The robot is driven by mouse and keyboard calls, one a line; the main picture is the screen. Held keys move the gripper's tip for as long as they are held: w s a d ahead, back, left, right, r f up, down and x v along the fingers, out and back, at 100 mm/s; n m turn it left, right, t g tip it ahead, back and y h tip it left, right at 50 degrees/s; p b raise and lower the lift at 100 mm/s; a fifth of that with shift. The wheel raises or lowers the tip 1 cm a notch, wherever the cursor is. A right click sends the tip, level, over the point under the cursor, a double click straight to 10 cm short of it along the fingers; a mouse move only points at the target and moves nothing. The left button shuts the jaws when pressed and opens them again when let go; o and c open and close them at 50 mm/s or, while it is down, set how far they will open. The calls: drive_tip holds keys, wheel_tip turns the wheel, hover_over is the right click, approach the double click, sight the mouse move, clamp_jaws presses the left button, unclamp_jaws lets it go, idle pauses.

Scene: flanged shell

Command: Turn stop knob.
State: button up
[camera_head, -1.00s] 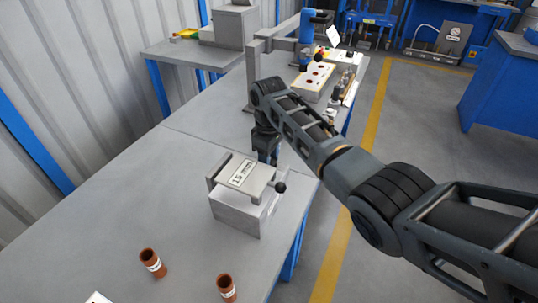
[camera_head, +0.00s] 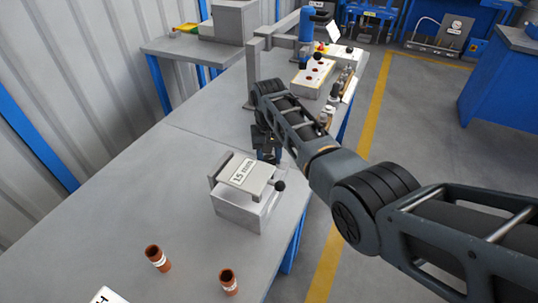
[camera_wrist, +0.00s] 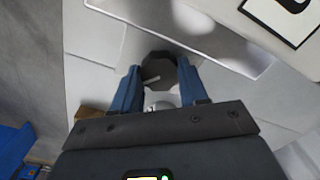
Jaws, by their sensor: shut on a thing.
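A dark, many-sided knob with a pale line on its face (camera_wrist: 158,72) shows in the wrist view, and I take it as the stop knob. My gripper (camera_wrist: 160,90) has its two blue fingers on either side of this knob, shut on it. In the head view my gripper (camera_head: 267,155) points down just behind the grey block fixture (camera_head: 238,207). The fixture carries a plate labelled 15 mm (camera_head: 246,174).
A black ball handle (camera_head: 279,185) sticks out at the fixture's right side. A pale box with red spots (camera_head: 313,77) stands farther back. The bench's left part is clear.

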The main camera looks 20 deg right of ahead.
sight(269, 159)
drive_tip(key=shift+m, duration=0.8)
drive_tip(key=o, duration=0.8)
drive_tip(key=shift+r, duration=3.95)
